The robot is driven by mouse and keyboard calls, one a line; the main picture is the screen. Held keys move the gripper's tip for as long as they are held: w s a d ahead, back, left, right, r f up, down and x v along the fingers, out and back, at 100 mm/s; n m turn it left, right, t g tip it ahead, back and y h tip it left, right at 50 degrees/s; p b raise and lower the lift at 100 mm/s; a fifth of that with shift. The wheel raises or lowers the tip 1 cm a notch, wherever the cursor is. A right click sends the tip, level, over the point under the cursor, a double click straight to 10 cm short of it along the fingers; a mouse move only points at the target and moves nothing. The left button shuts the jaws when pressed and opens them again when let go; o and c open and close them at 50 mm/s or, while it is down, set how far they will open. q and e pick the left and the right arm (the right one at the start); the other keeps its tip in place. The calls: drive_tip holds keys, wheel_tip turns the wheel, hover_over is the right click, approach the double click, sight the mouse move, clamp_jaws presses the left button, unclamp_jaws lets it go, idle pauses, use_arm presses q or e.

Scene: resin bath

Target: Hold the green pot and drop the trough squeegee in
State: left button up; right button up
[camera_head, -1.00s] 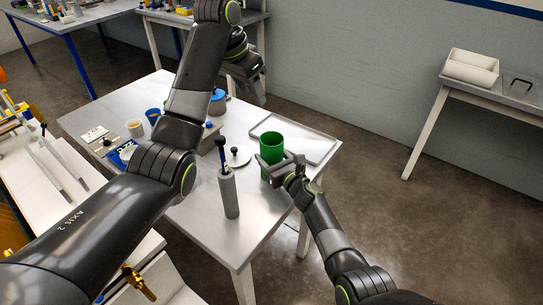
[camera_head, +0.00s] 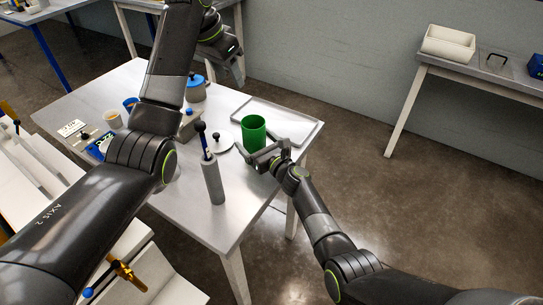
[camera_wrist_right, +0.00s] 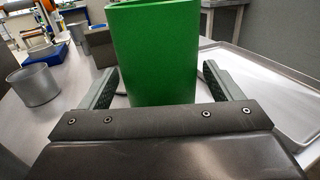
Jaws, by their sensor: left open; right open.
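The green pot (camera_head: 253,132) stands upright on the grey table, near its right edge. My right gripper (camera_head: 264,154) is open at the pot's near side. In the right wrist view the pot (camera_wrist_right: 153,55) is between the two spread fingers, with a visible gap to the right finger. My left gripper (camera_head: 236,68) is open and raised above the table's back.
A shallow grey tray (camera_head: 305,128) lies behind the pot. A white disc with a black knob (camera_head: 220,141) lies left of it. Bare table (camera_head: 190,205) shows around the cylinder.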

drive_tip(key=v, duration=1.1)
drive_tip(key=shift+a, duration=0.1)
